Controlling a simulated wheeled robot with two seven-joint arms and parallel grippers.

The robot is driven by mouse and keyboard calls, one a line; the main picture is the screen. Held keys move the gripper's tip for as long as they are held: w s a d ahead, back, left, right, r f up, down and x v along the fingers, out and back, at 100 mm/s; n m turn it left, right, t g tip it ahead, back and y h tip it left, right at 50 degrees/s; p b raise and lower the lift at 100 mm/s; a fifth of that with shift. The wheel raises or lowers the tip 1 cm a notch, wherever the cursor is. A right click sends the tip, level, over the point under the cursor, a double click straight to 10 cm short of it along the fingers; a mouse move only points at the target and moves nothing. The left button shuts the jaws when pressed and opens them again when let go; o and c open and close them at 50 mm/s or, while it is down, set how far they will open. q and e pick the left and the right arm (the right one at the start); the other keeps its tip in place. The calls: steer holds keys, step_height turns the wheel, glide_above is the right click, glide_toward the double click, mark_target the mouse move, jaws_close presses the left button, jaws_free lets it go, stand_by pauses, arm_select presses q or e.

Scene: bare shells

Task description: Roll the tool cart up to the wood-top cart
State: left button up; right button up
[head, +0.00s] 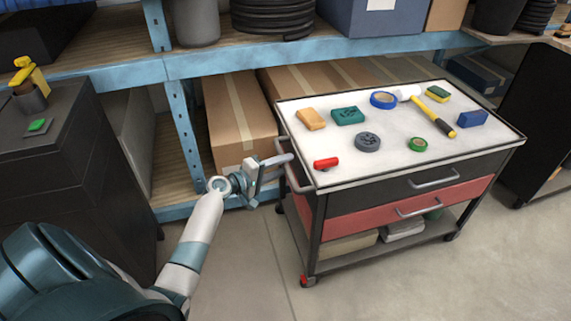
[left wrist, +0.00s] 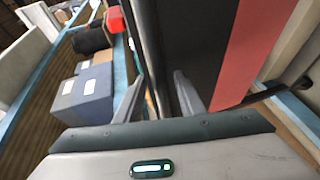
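The tool cart (head: 413,165) stands right of centre in the head view, with a white top, a dark drawer, a red drawer and casters. Its push handle (head: 299,184) is on its left end. My left gripper (head: 287,166) is at this handle, fingers apart on either side of a bar; I cannot tell if they touch it. In the left wrist view the fingers (left wrist: 158,97) show apart, against the cart's dark side and red drawer front (left wrist: 250,45). A dark unit with a wood top (head: 540,39), cut off at the right edge, may be the wood-top cart. My right gripper is out of view.
A blue-framed shelf (head: 300,57) with cardboard boxes (head: 240,115) runs close behind the cart. A dark cabinet (head: 75,175) stands at the left. Tools, tapes and blocks lie loose on the cart top. The floor (head: 430,285) in front is clear.

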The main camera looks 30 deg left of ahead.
arm_select(q)
steer(key=shift+w+d+f, duration=0.15)
steer(key=shift+w+d, duration=0.05)
steer(key=shift+w, duration=0.35)
steer(key=shift+c, duration=0.6)
